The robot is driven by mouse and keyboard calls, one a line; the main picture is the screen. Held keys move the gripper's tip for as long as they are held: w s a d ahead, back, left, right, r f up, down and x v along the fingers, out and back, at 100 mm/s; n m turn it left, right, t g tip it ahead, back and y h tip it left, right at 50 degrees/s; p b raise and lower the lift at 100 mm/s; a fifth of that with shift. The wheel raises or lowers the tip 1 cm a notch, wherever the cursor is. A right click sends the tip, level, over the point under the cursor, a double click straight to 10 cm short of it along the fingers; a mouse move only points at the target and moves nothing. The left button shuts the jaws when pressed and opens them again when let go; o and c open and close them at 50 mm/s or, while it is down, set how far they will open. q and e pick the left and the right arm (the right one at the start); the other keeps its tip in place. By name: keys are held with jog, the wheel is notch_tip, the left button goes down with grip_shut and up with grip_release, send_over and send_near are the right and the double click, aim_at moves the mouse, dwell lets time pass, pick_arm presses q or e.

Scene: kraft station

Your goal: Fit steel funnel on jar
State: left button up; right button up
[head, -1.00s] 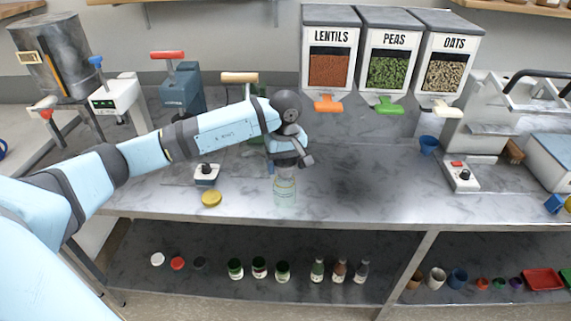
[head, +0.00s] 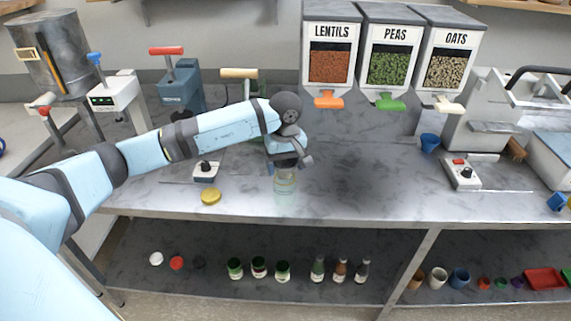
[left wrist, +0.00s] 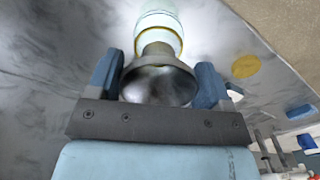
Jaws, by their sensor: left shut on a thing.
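My left gripper (head: 283,168) is over the clear glass jar (head: 285,187) near the front of the worktop in the head view. In the left wrist view, its blue fingers (left wrist: 160,78) are shut on the steel funnel (left wrist: 160,85), with the wide grey cone facing the camera. The funnel's narrow end points at the mouth of the jar (left wrist: 157,22), which has a yellowish ring. The funnel end overlaps the jar mouth in this view; I cannot tell whether it sits inside or just above it. The gripper hides the funnel in the head view.
A yellow lid (head: 210,196) lies left of the jar, with a small switch box (head: 206,171) behind it. A blue funnel-like cup (head: 429,143) stands to the right. Lentils, peas and oats dispensers (head: 388,60) stand at the back.

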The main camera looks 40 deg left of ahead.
pick_arm(q)
jog(key=shift+f, duration=0.2)
dwell(0.4)
jog(key=shift+f+b, duration=0.5)
jog(key=shift+b, duration=0.15)
jog(key=o, duration=1)
jog(key=shift+c, duration=0.2)
jog(key=shift+r, duration=0.25)
jog(key=shift+r+p, duration=0.4)
jog(key=shift+r, duration=0.75)
jog(key=shift+r, duration=0.2)
